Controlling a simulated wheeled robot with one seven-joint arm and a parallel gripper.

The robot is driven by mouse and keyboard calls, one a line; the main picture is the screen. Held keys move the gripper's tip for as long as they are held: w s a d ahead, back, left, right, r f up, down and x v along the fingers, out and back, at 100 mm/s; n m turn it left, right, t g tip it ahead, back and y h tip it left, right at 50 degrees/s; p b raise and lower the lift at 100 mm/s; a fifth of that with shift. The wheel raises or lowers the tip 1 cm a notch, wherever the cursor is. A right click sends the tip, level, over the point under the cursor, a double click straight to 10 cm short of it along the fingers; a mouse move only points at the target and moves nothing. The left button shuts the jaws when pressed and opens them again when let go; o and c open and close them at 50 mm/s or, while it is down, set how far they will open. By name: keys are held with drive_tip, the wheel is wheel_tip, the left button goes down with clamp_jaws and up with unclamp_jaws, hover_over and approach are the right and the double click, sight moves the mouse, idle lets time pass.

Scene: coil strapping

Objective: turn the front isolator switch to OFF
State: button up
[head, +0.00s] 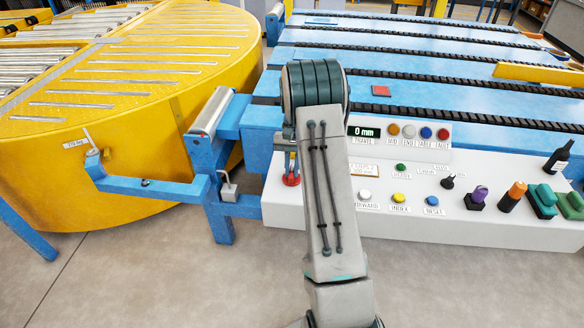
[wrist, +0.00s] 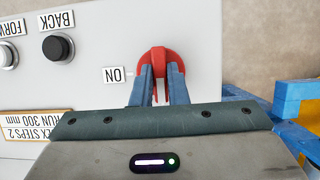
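The red isolator switch (wrist: 158,55) is a round knob with a raised grip, on the panel's left end; it also shows in the head view (head: 291,180), partly behind my arm. An "ON" label (wrist: 113,75) sits beside it, upside down in the wrist view. My gripper (wrist: 161,80) is over the switch, its two blue fingers on either side of the red grip, apparently closed against it. The grip runs along the fingers' length in the wrist view. No OFF label is visible. In the head view my gripper (head: 290,158) is mostly hidden by my arm.
The white control panel (head: 470,232) carries several coloured buttons, lamps and a "0 mm" display (head: 364,131). A blue frame with a roller (head: 211,112) and a yellow turntable (head: 100,160) lie left of the switch.

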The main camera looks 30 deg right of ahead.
drive_tip(key=o, duration=0.4)
drive_tip(key=shift+w, duration=0.1)
drive_tip(key=shift+r, duration=0.15)
drive_tip(key=v, duration=1.3)
drive_tip(key=shift+r, duration=0.3)
drive_tip(key=shift+w, duration=0.1)
